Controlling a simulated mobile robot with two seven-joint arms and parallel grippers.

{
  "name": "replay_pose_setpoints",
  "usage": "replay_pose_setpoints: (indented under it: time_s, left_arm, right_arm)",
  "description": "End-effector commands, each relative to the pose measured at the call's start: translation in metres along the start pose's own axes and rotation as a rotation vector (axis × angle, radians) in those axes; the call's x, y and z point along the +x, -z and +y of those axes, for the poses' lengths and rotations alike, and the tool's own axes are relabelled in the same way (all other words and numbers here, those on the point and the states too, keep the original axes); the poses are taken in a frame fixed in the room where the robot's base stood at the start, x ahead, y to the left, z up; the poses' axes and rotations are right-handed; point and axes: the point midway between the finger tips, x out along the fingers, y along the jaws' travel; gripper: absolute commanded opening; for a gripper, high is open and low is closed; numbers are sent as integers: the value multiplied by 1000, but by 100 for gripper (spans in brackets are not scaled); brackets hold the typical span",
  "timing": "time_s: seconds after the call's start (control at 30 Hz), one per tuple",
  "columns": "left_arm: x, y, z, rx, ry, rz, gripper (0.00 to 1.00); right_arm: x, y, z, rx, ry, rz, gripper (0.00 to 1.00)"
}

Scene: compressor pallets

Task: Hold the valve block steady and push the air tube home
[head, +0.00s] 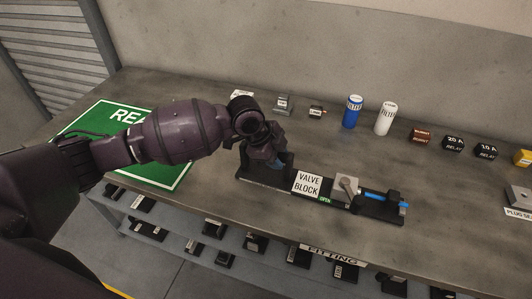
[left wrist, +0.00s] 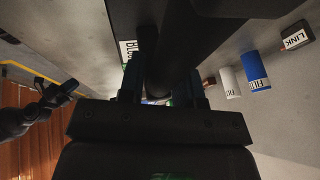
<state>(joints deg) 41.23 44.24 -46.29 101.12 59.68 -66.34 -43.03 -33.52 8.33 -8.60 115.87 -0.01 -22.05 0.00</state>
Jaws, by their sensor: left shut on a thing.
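The valve block assembly sits on the bench in a long dark base (head: 250,185), with a white VALVE BLOCK sign (head: 308,184) on its front. A grey block with a lever (head: 345,187) and a green OPEN tag stand right of the sign. The blue air tube (head: 403,207) lies at the assembly's right end, in line with a dark holder; whether it is fully seated cannot be told. My left gripper (head: 272,158) is shut on a dark upright part at the left end, mostly hidden by its fingers. In the left wrist view, what looks like my right gripper (left wrist: 58,92) hangs apart at left.
Behind stand a blue filter (head: 352,112), a white filter (head: 386,118) and several small relays (head: 454,143). A green mat (head: 165,172) lies left under my arm. A lower shelf (head: 200,238) holds several dark parts. The bench front edge runs close to the assembly.

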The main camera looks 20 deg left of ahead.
Motion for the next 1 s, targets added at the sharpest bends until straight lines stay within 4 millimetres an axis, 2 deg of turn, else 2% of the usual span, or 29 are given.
replay_pose_setpoints:
  time_s: [0.63,1.0]
  left_arm:
    - [2,12,-1,1,3,4,0]
    - [6,12,0,0,2,4,0]
  right_arm:
    - [-2,8,1,-1,-1,11,0]
    - [-2,5,1,-1,-1,6,0]
